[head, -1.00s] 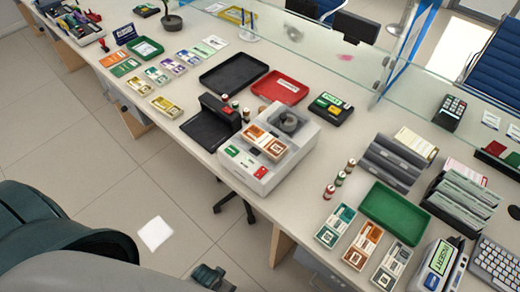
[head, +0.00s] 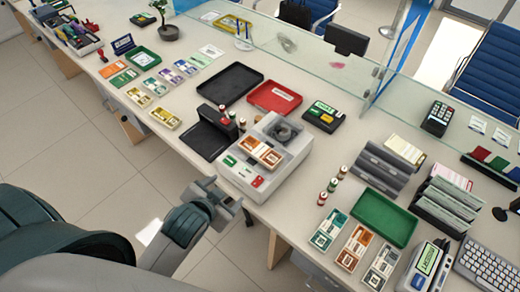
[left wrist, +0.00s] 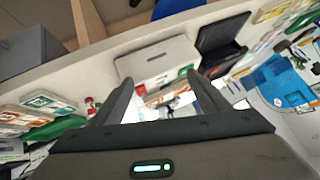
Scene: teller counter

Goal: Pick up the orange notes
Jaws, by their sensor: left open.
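A bundle of orange notes (head: 261,153) lies on top of the pale grey note-counting machine (head: 285,172) at the counter's front edge. Another orange-brown bundle (head: 354,248) lies further right, between a green and a brown-grey bundle. My left gripper (head: 230,196) is open and empty, in front of the counter's edge, left of and nearer than the machine, apart from the notes. In the left wrist view its two fingers (left wrist: 160,95) are spread, with the machine (left wrist: 158,62) beyond them. My right gripper is not in view.
A black stand (head: 207,138) is left of the machine. Black (head: 230,83) and red (head: 275,96) trays are behind, a green tray (head: 385,218) at right. Small rolls (head: 332,185) stand right of the machine. A glass screen (head: 330,60) runs along the back.

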